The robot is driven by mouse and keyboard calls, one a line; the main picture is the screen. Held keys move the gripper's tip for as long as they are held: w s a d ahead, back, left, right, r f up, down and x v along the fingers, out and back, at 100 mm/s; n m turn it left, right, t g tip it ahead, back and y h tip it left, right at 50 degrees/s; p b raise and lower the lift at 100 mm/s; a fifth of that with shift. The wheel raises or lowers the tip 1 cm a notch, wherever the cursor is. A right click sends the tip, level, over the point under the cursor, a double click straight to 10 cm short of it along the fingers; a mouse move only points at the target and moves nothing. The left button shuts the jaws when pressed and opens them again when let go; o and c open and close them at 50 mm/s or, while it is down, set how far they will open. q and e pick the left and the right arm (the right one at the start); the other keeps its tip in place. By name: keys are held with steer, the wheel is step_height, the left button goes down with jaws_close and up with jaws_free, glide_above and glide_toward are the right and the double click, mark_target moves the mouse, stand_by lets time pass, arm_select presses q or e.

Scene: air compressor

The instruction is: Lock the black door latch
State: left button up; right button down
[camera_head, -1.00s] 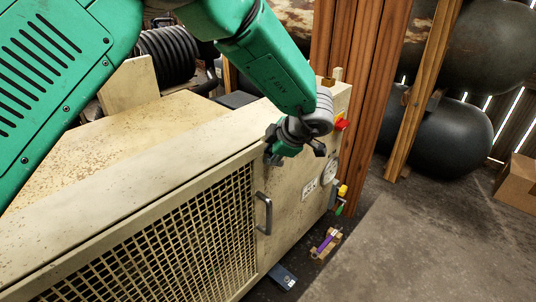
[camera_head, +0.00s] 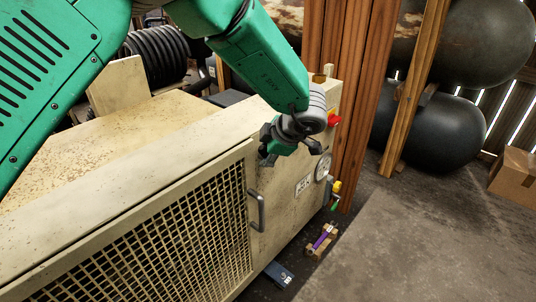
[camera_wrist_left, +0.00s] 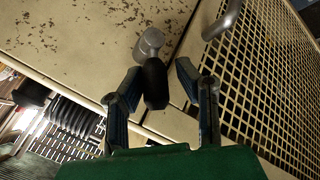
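The black door latch (camera_wrist_left: 155,84) shows in the left wrist view as a black grip on a round grey metal pivot (camera_wrist_left: 149,44). It sits on the cream panel near the mesh door's edge. My left gripper (camera_wrist_left: 158,98) is open, with one finger on each side of the black grip; I cannot tell whether either finger touches it. In the head view my left gripper (camera_head: 290,153) is over the top front edge of the compressor cabinet (camera_head: 285,195), and it hides the latch. My right gripper is in neither view.
A grey bar handle (camera_head: 257,211) stands out from the mesh door (camera_head: 185,235), below the gripper. Wooden posts (camera_head: 352,90) stand beyond.

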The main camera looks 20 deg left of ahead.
arm_select(q)
steer(key=shift+a, duration=0.25)
steer(key=shift+d+r, duration=0.1)
steer(key=shift+r, duration=0.15)
steer(key=v, duration=1.1)
steer(key=shift+d, duration=0.25)
steer(key=shift+s, duration=0.1)
